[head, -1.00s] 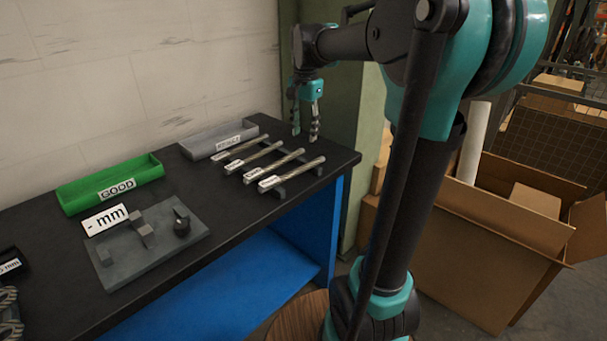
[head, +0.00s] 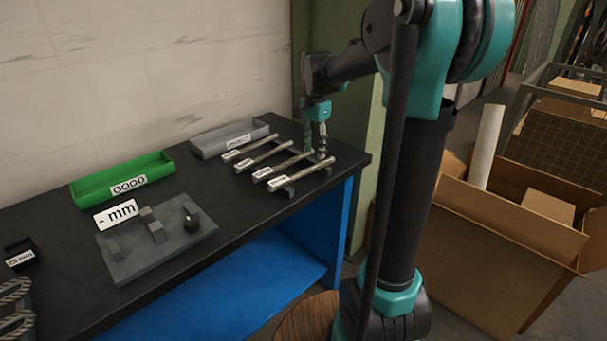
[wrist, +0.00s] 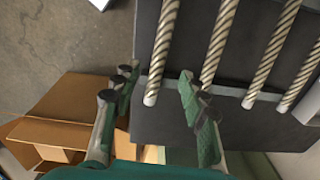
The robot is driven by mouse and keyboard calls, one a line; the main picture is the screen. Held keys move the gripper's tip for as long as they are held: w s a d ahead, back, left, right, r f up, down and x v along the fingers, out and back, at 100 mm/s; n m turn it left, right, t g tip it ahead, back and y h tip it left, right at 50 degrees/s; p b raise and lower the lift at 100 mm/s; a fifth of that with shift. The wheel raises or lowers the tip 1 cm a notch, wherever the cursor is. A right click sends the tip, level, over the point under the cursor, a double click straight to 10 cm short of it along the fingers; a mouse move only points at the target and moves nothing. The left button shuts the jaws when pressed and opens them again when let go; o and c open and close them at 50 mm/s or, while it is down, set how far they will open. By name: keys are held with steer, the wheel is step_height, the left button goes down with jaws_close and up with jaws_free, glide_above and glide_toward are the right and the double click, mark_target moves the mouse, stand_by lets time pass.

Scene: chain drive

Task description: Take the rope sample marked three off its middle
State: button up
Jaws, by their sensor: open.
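Several rope samples with white end labels lie side by side across a dark rack on the bench. The label numbers are too small to read, so I cannot tell which is marked three. The front sample (head: 303,176) and the one behind it (head: 285,165) are nearest the bench's front edge. My gripper (head: 316,153) is open and empty, pointing down by the unlabelled right ends of the samples. In the wrist view my gripper (wrist: 150,105) has its fingers spread, with the end of the leftmost sample (wrist: 163,50) showing between them. I cannot tell its height above the rope.
A grey tray (head: 208,147) with a label stands behind the samples. A green GOOD tray (head: 95,194) stands further left. Cardboard boxes (head: 490,225) stand on the floor to the right.

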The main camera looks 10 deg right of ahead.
mark_target(313, 166)
steer(key=shift+s+a+f, duration=0.1)
steer(key=shift+f, duration=1.35)
steer(key=shift+s+a+f, duration=0.1)
steer(key=shift+f, duration=1.3)
steer(key=shift+c, duration=0.5)
jaws_close()
